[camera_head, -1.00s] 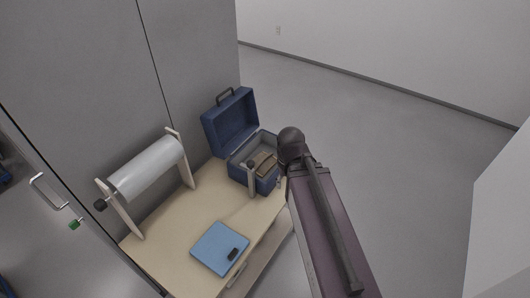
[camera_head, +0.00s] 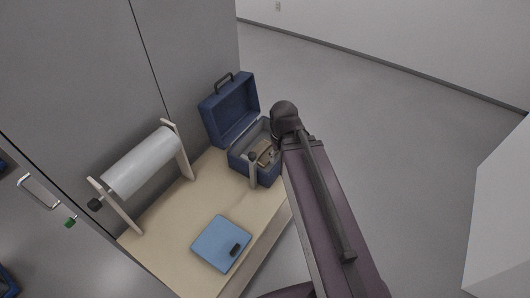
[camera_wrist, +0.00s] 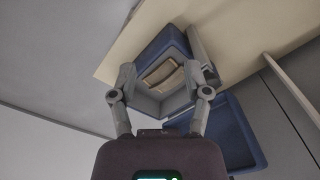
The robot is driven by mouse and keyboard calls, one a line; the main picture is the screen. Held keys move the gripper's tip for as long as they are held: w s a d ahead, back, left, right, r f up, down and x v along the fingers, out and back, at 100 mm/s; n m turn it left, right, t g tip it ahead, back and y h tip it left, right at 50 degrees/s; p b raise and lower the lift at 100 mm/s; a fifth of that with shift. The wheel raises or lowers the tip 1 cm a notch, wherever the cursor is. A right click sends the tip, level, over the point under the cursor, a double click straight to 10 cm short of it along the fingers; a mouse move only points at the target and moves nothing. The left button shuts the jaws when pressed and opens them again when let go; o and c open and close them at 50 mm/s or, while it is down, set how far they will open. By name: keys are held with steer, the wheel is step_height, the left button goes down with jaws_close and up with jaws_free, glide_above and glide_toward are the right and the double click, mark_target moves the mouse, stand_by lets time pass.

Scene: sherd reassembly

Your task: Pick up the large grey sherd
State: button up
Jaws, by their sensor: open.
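My gripper (camera_wrist: 161,68) is open and empty in the wrist view. Its two grey fingers are spread on either side of the mouth of an open blue case. Brownish-tan pieces (camera_wrist: 162,76) lie inside the case between the fingers, apart from them as far as I can see. They also show in the head view (camera_head: 265,155). I cannot make out a clearly grey sherd among them. In the head view my arm covers part of the case's right side, and my gripper is not clearly visible there.
The blue case (camera_head: 241,163) stands on a pale wooden table (camera_head: 178,232) with its lid (camera_head: 229,108) raised. A blue flat item (camera_head: 220,243) and a white roll on a stand (camera_head: 143,163) are nearby.

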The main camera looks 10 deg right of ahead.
steer(key=o, duration=0.3)
steer(key=shift+w+f, duration=0.1)
steer(key=shift+w, duration=0.1)
steer(key=n+b, duration=0.8)
steer(key=b, duration=0.3)
glide_above(264, 149)
step_height(264, 149, down, 10)
steer(key=shift+w+d+f+n, duration=0.15)
steer(key=shift+w+f+n, duration=0.05)
steer(key=shift+w+n, duration=0.1)
steer(key=shift+f, duration=0.1)
step_height(264, 149, down, 8)
steer(key=b, duration=0.8)
steer(key=shift+f, duration=0.25)
steer(key=shift+f, duration=0.1)
steer(key=shift+s+f+b, duration=0.2)
steer(key=shift+f+b, duration=2.3)
steer(key=shift+b, duration=0.25)
